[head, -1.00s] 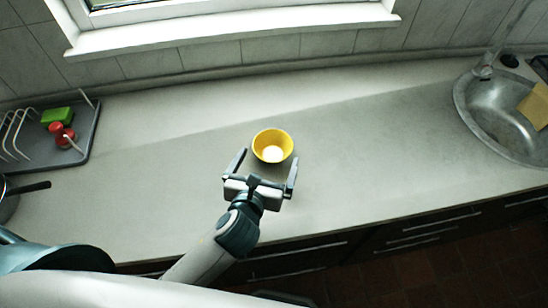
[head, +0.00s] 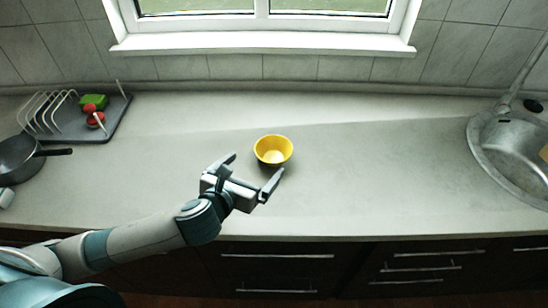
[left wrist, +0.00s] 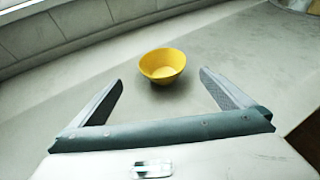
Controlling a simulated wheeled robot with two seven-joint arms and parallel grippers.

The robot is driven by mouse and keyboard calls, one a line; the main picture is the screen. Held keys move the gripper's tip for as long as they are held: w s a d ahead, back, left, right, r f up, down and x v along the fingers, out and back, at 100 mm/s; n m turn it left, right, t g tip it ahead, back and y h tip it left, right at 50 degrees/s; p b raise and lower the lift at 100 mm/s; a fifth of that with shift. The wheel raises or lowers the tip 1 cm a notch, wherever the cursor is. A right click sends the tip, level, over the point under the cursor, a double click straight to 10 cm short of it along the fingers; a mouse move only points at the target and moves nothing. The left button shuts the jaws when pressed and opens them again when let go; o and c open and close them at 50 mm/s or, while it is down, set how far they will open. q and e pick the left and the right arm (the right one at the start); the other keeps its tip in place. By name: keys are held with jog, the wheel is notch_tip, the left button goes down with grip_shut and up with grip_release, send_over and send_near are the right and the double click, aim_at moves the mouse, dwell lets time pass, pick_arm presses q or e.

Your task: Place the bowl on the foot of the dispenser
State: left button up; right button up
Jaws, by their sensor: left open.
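A yellow bowl (head: 273,150) stands upright on the grey counter, in the middle of the head view. It also shows in the left wrist view (left wrist: 163,65), beyond the fingertips and between their lines. My left gripper (head: 252,166) is open and empty, with its fingers pointing toward the bowl from its near side. In the left wrist view the open fingers (left wrist: 160,80) are spread wider than the bowl, which is not held. No dispenser is visible in these frames. My right gripper is not in view.
A dish rack (head: 113,120) with a green sponge (head: 93,101) and red items is at the back left, beside a dark pan (head: 18,158). A steel sink (head: 515,150) is at the right. The counter (head: 390,170) between is clear.

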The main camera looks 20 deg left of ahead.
pick_arm(q)
jog(key=p, duration=0.3)
send_over(271, 161)
jog(key=f, duration=0.4)
jog(key=shift+s+f, duration=0.15)
jog(key=shift+s, duration=0.15)
jog(key=shift+w+f, duration=0.15)
jog(key=shift+w, duration=0.1)
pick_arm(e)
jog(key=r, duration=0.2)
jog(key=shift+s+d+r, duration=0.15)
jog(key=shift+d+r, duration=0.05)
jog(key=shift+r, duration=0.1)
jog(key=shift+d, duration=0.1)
